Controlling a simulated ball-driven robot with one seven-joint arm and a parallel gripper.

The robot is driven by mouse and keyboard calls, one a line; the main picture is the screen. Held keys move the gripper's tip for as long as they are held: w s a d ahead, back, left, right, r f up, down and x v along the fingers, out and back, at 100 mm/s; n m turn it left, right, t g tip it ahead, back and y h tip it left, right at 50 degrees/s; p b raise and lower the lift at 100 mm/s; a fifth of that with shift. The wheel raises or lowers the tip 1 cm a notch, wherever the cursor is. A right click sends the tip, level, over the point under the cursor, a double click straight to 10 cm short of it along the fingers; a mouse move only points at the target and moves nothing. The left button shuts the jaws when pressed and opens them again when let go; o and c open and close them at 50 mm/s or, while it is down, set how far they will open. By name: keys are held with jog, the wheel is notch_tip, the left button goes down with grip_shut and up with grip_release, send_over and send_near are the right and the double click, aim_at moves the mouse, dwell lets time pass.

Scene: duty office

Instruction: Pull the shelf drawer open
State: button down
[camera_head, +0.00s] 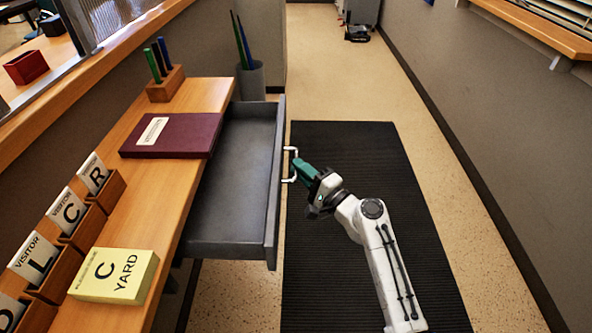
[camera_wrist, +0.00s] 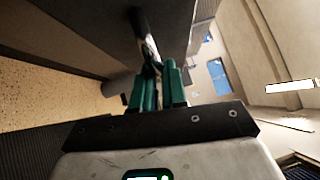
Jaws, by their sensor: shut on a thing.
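The grey shelf drawer (camera_head: 232,190) stands well out from under the wooden shelf (camera_head: 178,218) in the head view. Its inside looks empty. A pale bar handle (camera_head: 289,165) is fixed to its front panel, which faces right. My gripper (camera_head: 299,166) comes from the right, its green fingers at the handle and shut on it. In the wrist view the green fingers (camera_wrist: 160,80) close around the handle, with the dark drawer front (camera_wrist: 150,35) just beyond. The fingers hide part of the handle.
On the shelf are a maroon book (camera_head: 172,134), a yellow box (camera_head: 113,275), a wooden pen block (camera_head: 166,84) and several visitor card holders (camera_head: 50,268). A grey bin (camera_head: 251,80) stands behind the drawer. The black floor mat (camera_head: 375,150) is clear beyond my arm. A wall (camera_head: 500,130) bounds the right.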

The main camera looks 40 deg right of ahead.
jog(key=c, duration=1.2)
grip_release()
jog(key=shift+o, duration=0.2)
jog(key=s+d+f+b, duration=0.1)
jog(key=s, duration=0.9)
jog(key=shift+s+d+f, duration=0.2)
jog(key=shift+s+d, duration=0.05)
jog(key=shift+s, duration=0.05)
